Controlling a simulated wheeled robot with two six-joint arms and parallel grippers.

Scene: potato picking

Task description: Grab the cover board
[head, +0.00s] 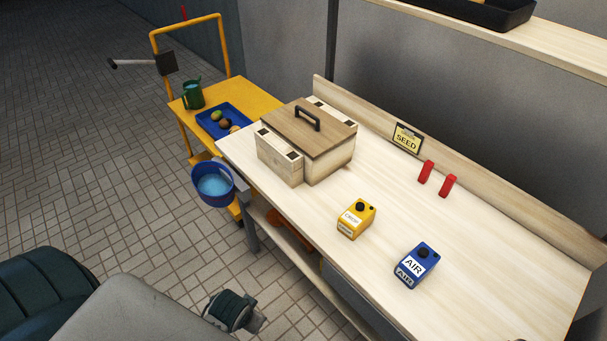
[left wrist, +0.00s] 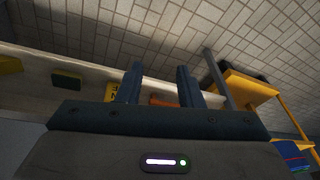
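The cover board (head: 286,128) is a flat brown wooden panel with a black handle (head: 306,117) on top. It lies on a pale wooden box (head: 330,164) at the far left end of the workbench (head: 310,225) in the head view. Part of my left arm (head: 232,311) shows at the bottom of the head view, below the bench's front edge and well away from the board. In the left wrist view my left gripper (left wrist: 158,84) has its two fingers apart with nothing between them. The cover board is not recognisable there. My right gripper is not in view.
A yellow box (head: 356,219) and a blue AIR box (head: 417,265) stand on the bench right of the wooden box. Behind are a SEED sign (head: 407,139) and two red pieces. A yellow cart (head: 257,101) and a blue bucket (head: 213,185) are at left.

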